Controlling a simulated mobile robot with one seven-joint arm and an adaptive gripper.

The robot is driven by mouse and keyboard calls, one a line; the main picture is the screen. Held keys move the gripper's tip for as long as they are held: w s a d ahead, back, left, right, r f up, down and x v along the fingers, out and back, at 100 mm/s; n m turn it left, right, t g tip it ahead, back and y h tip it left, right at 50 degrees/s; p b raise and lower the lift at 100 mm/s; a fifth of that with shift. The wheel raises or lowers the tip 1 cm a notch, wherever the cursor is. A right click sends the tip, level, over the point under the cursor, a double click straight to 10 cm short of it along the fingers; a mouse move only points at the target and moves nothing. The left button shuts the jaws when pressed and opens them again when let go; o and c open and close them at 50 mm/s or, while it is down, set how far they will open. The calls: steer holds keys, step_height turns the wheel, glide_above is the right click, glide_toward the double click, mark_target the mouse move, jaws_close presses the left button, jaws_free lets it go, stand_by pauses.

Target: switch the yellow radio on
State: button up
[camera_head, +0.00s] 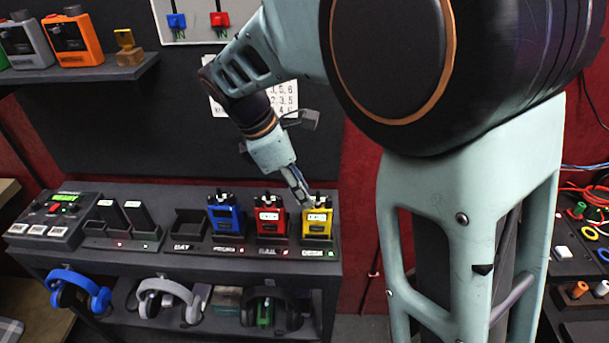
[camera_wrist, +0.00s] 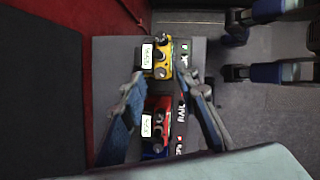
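The yellow radio (camera_head: 317,218) stands upright in the right-hand slot of the charging rack, with dark knobs on top and a white label or display on its front. It also shows in the wrist view (camera_wrist: 158,67). My gripper (camera_head: 305,199) is just above it, pointing down. In the wrist view my gripper's fingers (camera_wrist: 161,78) are spread apart with nothing held. The fingertips lie on either side of the yellow radio's near end. I cannot tell whether they touch it. The knob setting is too small to read.
The red radio (camera_head: 269,216) stands close left of the yellow one, and the blue radio (camera_head: 226,214) left of that. An empty slot (camera_head: 190,224) is further left. Headsets (camera_head: 270,310) hang below the shelf. An orange device (camera_head: 73,40) sits on the upper shelf.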

steer(key=shift+x, duration=1.05)
steer(key=shift+c, duration=0.2)
jaws_close()
steer(key=shift+w+r+m+g+p, duration=0.1)
steer(key=shift+r+m+g+p, duration=0.25)
steer(key=shift+m+p, duration=0.65)
steer(key=shift+f+m+g+p, duration=0.35)
steer(key=shift+m+p, duration=0.25)
steer(key=shift+m, duration=0.2)
steer(key=shift+o, duration=0.2)
jaws_free()
